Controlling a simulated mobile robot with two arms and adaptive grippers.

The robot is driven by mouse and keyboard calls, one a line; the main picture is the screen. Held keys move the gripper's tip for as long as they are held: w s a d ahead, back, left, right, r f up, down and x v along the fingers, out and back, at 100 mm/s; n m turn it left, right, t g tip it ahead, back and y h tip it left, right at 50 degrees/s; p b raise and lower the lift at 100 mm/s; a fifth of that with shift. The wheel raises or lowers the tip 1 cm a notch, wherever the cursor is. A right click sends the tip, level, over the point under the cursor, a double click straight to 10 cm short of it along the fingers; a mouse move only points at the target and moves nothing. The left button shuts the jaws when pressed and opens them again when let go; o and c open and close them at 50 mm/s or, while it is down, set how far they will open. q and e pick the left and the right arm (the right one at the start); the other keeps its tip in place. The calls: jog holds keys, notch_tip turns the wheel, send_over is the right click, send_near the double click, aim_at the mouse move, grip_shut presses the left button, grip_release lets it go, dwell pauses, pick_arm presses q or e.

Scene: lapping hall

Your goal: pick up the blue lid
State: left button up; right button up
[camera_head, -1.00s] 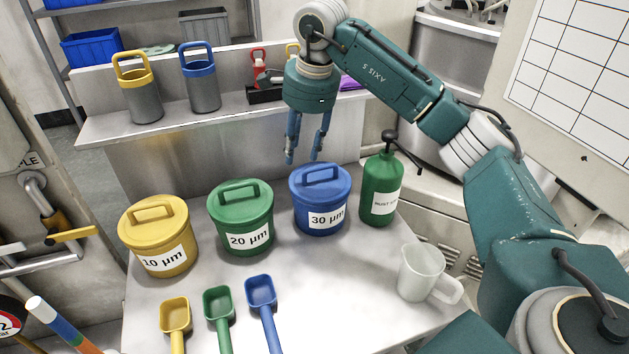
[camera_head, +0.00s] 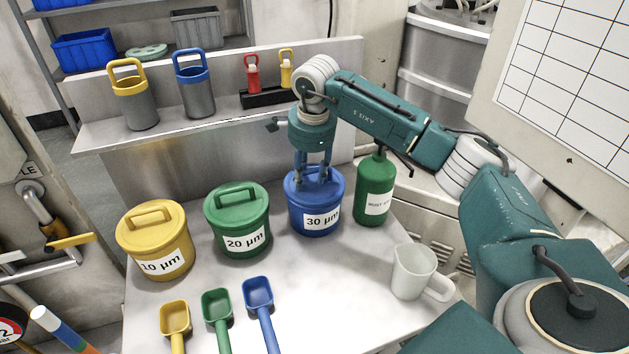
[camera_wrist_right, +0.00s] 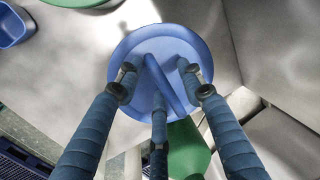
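The blue lid (camera_head: 331,193) sits on the blue 30 µm tub (camera_head: 296,215), on the bench between the green tub and a green bottle. My right gripper (camera_head: 313,178) points down at the lid from above, with its fingers at the handle. In the right wrist view the round lid (camera_wrist_right: 139,46) lies under the fingers. Its bar handle (camera_wrist_right: 163,84) runs between the spread fingers, with gaps beside it. The gripper is open; whether a fingertip touches the lid I cannot tell. My left gripper is in neither view.
Left of the blue tub stand the green 20 µm tub (camera_head: 240,238) and yellow 10 µm tub (camera_head: 152,262). The green bottle (camera_head: 375,190) stands close on the right. A raised shelf (camera_head: 228,110) runs behind.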

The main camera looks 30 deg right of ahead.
grip_shut()
jog(key=shift+r, duration=0.1)
dwell(0.3)
